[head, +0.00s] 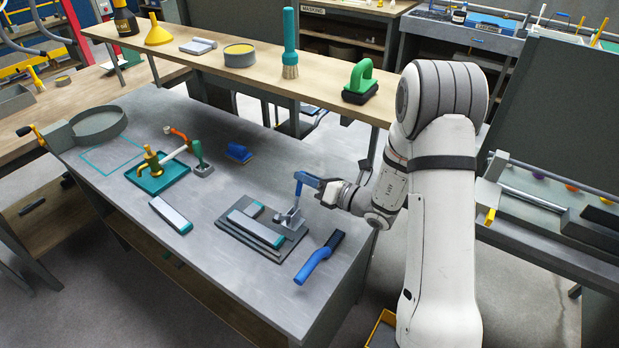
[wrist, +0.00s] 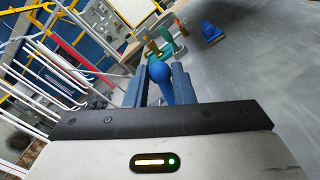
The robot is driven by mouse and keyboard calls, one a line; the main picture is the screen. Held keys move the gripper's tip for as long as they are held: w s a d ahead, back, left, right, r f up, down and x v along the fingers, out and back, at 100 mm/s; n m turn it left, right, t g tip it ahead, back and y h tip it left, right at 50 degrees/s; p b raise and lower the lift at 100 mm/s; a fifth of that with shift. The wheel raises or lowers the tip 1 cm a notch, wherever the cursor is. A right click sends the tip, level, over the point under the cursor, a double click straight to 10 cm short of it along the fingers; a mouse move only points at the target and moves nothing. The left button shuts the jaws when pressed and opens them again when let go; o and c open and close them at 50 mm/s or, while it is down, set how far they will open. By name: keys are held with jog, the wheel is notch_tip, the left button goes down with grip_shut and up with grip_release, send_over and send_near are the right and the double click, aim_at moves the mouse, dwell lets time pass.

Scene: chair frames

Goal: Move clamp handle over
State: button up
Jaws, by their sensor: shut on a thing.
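The toggle clamp (head: 290,217) is a grey metal piece on the right end of a dark fixture plate (head: 240,240) on the grey bench. Its blue handle (head: 298,189) stands roughly upright. My gripper (head: 308,181) reaches in from the right and is shut on the upper part of the handle. In the wrist view, the rounded blue handle (wrist: 160,76) sits between the two blue-grey fingers. The clamp's base is out of sight in that view. A pale bar with a teal end (head: 255,226) lies on the fixture beside the clamp.
A blue-handled tool (head: 318,258) lies just right of the fixture. Another pale bar (head: 170,215), a green tray (head: 157,178) with a brass piece, and a blue block (head: 238,153) lie to the left. A raised wooden shelf (head: 330,77) runs behind.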

jog(key=shift+o, duration=0.2)
jog(key=shift+s+a+r, duration=0.15)
jog(key=shift+s+a, duration=0.3)
jog(key=shift+s, duration=0.25)
jog(key=shift+s+a+r, duration=0.1)
jog(key=shift+s+a, duration=0.35)
jog(key=shift+s, duration=0.2)
jog(key=o, duration=0.8)
jog(key=shift+o, duration=0.2)
